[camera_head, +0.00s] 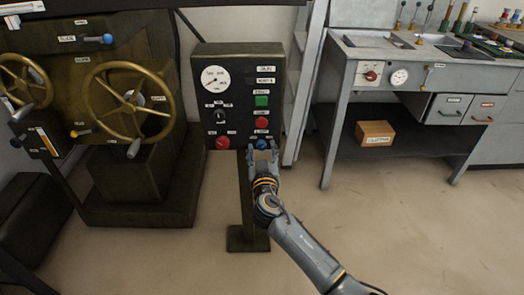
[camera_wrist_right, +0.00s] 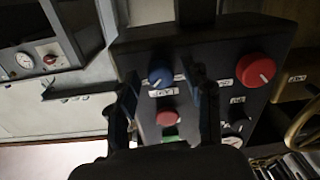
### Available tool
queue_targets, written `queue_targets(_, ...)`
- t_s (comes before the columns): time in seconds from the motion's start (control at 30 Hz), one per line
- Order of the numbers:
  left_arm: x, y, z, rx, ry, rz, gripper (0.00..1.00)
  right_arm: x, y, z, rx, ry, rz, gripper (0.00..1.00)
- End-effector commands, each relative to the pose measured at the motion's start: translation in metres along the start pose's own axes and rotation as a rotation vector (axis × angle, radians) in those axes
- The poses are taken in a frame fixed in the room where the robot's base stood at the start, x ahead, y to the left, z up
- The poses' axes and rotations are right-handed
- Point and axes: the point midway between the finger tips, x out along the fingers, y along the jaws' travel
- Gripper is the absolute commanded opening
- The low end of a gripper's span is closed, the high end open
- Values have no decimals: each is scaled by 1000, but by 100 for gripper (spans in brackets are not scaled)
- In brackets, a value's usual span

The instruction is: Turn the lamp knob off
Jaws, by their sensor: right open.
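The control panel (camera_head: 240,60) stands upright on a post. A small blue knob (camera_head: 262,143) sits at its lower right and seems to be the lamp knob; its label is too small to read surely. In the right wrist view, the blue knob (camera_wrist_right: 160,76) has a pale pointer mark and appears between my fingers. My right gripper (camera_head: 262,152) is open at the panel's lower edge, with one finger to each side of the knob. I cannot tell whether the fingers touch it. My left gripper is out of view.
A red knob (camera_head: 222,142) sits left of the blue one, with a red button (camera_head: 262,121) and a green button (camera_head: 262,100) above. A machine with brass handwheels (camera_head: 130,102) stands left. A grey workbench (camera_head: 335,110) stands right. The floor in front is clear.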

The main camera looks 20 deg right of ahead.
Motion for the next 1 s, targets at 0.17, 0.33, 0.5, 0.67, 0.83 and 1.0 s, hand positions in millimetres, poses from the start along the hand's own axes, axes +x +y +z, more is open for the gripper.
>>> queue_targets(0.17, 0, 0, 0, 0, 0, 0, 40, 0, 0, 0, 0, 0, 0, 50)
queue_targets(0.33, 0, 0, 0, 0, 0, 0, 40, 0, 0, 0, 0, 0, 0, 16)
queue_targets(0.5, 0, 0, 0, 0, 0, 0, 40, 0, 0, 0, 0, 0, 0, 0)
queue_targets(0.67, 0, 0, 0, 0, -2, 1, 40, 0, 0, 0, -12, 0, 0, 0)
queue_targets(0.83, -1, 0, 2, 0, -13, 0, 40, 0, 0, 0, -66, -3, 0, 0)
queue_targets(1.0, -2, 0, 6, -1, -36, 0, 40, 0, 0, 0, -176, -6, 0, 0)
